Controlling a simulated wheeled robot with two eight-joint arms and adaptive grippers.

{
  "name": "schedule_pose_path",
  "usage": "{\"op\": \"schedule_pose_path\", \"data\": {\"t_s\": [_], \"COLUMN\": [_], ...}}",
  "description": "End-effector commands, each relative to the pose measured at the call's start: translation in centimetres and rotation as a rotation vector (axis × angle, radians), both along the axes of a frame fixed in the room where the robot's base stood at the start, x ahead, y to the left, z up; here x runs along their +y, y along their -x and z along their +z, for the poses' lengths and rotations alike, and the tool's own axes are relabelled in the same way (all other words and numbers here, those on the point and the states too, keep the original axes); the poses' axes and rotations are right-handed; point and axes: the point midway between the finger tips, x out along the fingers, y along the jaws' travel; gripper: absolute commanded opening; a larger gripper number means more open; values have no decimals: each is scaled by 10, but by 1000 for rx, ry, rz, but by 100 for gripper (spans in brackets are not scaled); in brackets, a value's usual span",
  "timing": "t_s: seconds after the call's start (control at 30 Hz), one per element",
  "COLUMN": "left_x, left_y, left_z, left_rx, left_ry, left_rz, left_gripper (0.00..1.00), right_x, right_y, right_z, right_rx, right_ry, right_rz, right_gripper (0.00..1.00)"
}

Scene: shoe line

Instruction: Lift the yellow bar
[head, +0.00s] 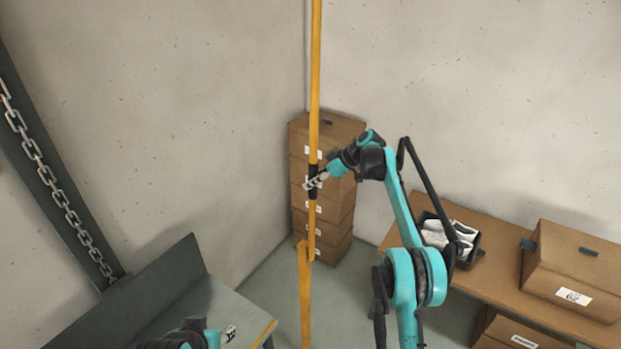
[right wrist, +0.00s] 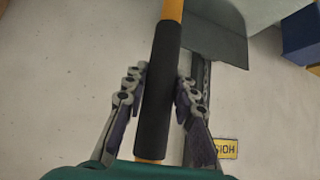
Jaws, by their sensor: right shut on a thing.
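The yellow bar (head: 315,75) stands close to upright in the middle of the head view, with a black grip sleeve (head: 313,190) on it. Its top runs out of the picture. My right gripper (head: 317,181) is at the black sleeve and shut on it. In the right wrist view the black sleeve (right wrist: 158,90) lies between the two fingers of my right gripper (right wrist: 160,95), with yellow bar above and below it. Of my left arm only a part shows at the bottom left of the head view; its gripper cannot be made out.
Stacked brown boxes (head: 340,130) stand in the corner behind the bar. A brown table (head: 490,284) on the right bears a black bin of white shoes (head: 447,235) and a large box (head: 572,262). A grey conveyor-like surface (head: 180,300) and a chain (head: 60,190) are at left.

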Motion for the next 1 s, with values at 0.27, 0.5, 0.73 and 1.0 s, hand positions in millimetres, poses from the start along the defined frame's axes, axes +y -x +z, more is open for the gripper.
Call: {"op": "schedule_pose_path", "data": {"t_s": [0.27,0.5,0.73,1.0], "left_x": [0,0,0,0], "left_y": [0,0,0,0], "left_z": [0,0,0,0], "left_rx": [0,0,0,0], "left_ry": [0,0,0,0], "left_rz": [0,0,0,0], "left_gripper": [40,40,40,40], "right_x": [-2,-2,-1,-8], "right_y": [1,1,1,3], "right_z": [-5,-5,-3,6], "right_rx": [9,10,7,7], "right_ry": [3,4,1,-1], "right_rz": [3,3,3,1], "right_gripper": [0,48,48,48]}}
